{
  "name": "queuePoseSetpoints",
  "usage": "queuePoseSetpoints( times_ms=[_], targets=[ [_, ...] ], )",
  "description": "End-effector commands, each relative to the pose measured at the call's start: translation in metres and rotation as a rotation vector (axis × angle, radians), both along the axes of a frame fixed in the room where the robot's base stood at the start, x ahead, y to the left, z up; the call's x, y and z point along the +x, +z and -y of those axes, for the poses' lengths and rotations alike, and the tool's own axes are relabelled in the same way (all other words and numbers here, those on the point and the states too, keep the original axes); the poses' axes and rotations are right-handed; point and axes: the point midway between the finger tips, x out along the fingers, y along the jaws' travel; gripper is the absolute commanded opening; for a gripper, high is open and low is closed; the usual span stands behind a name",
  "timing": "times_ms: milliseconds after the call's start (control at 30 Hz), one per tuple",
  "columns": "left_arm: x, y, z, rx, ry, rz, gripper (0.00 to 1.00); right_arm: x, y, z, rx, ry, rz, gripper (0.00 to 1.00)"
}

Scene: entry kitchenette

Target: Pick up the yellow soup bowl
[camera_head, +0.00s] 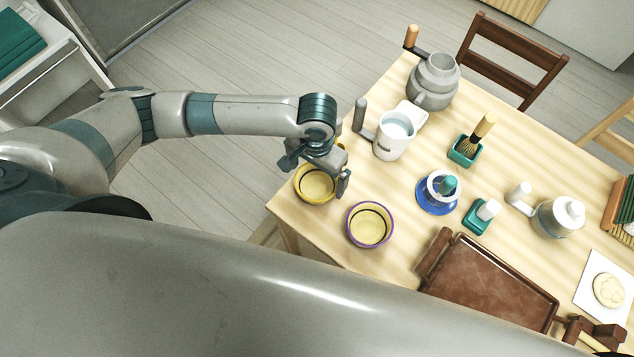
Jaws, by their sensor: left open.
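The yellow soup bowl (314,188) stands near the left corner of the wooden table. It has a yellow rim and a dark line inside. My left gripper (317,172) is over the bowl's far side, with its fingers apart. The gripper hides part of the far rim. One finger is close to the bowl's right rim; I cannot tell whether it touches. Nothing shows held between the fingers. My right gripper is not in view.
A purple-rimmed bowl (369,226) stands just right of the yellow one. A white mug-like machine (391,140), a grey grinder (434,82), a blue dish (437,198) and a brown tray (490,284) are farther right. The table's left edge is close to the bowl.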

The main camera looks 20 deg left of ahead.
Motion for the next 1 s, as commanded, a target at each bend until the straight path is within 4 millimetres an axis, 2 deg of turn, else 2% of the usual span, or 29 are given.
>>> queuePoseSetpoints(
  times_ms=[67, 200, 300, 767, 800, 933, 1000],
  targets=[
    [0.0, -0.008, 0.0, 0.003, 0.001, -0.001, 1.0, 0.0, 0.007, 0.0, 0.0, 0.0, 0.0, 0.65],
    [0.0, -0.026, 0.0, 0.002, 0.0, -0.002, 1.0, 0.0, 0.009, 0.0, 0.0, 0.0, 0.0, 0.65],
    [0.0, -0.032, 0.0, 0.001, -0.001, 0.0, 1.0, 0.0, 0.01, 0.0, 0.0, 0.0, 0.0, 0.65],
    [0.0, -0.034, 0.0, 0.0, -0.001, 0.001, 1.0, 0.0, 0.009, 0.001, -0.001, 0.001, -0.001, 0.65],
    [0.0, -0.034, 0.0, 0.0, -0.001, 0.001, 0.98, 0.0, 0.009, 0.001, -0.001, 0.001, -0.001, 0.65],
    [0.0, -0.034, 0.0, 0.0, -0.001, 0.001, 0.67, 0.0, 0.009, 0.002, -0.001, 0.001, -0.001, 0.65],
    [0.0, -0.033, 0.0, 0.0, -0.001, 0.001, 0.63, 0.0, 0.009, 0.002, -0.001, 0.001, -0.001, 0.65]
  ],
)
